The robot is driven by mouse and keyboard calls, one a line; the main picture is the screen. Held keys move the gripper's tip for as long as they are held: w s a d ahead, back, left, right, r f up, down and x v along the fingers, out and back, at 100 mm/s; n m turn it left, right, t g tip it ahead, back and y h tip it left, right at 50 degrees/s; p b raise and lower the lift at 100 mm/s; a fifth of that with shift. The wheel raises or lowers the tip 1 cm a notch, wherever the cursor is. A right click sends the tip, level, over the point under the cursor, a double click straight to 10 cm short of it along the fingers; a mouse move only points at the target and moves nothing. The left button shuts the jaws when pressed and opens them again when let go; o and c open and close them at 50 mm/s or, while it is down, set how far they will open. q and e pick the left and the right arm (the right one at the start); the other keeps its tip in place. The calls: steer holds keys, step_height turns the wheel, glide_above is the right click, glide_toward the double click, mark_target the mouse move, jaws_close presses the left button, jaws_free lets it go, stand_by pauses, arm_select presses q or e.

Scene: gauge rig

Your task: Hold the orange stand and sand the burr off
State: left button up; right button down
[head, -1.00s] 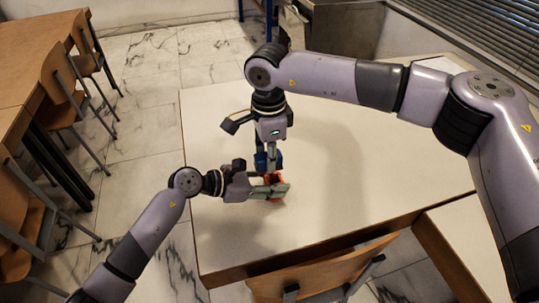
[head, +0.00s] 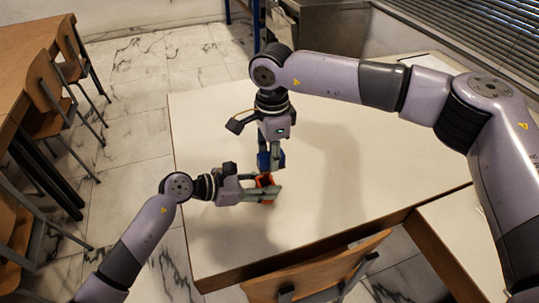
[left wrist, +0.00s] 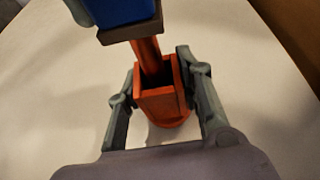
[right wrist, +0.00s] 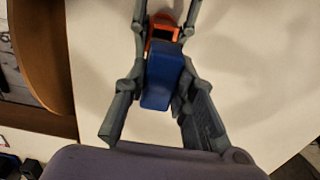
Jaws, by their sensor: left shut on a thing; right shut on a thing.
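The orange stand (head: 266,181) is upright on the white table, a hollow box with a rounded foot in the left wrist view (left wrist: 160,104). My left gripper (head: 270,190) is shut on it, one finger on each side (left wrist: 155,70). My right gripper (head: 268,160) is shut on a blue block (right wrist: 162,78) above the stand. In the left wrist view the block (left wrist: 125,12) has a brown underside, and an orange upright part runs from the stand up behind it. I cannot tell whether the block touches it. No burr can be made out.
The white table (head: 370,150) is clear around the grippers. A wooden chair (head: 320,268) stands at its near edge. More chairs (head: 45,95) and a wooden table (head: 20,40) are at the left.

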mark_target(259, 158)
arm_select(q)
steer(key=shift+r, duration=0.15)
arm_select(e)
steer(key=shift+d+f, duration=0.1)
steer(key=shift+f, duration=0.15)
arm_select(q)
steer(key=shift+d, duration=0.1)
arm_select(e)
steer(key=shift+s+a, duration=0.35)
steer(key=shift+a, duration=0.45)
steer(key=shift+s+a, duration=0.3)
steer(key=shift+a, duration=0.5)
arm_select(q)
steer(key=shift+r, duration=0.1)
arm_select(e)
steer(key=shift+d, duration=0.1)
steer(key=shift+w+d, duration=0.3)
steer(key=shift+d, duration=0.4)
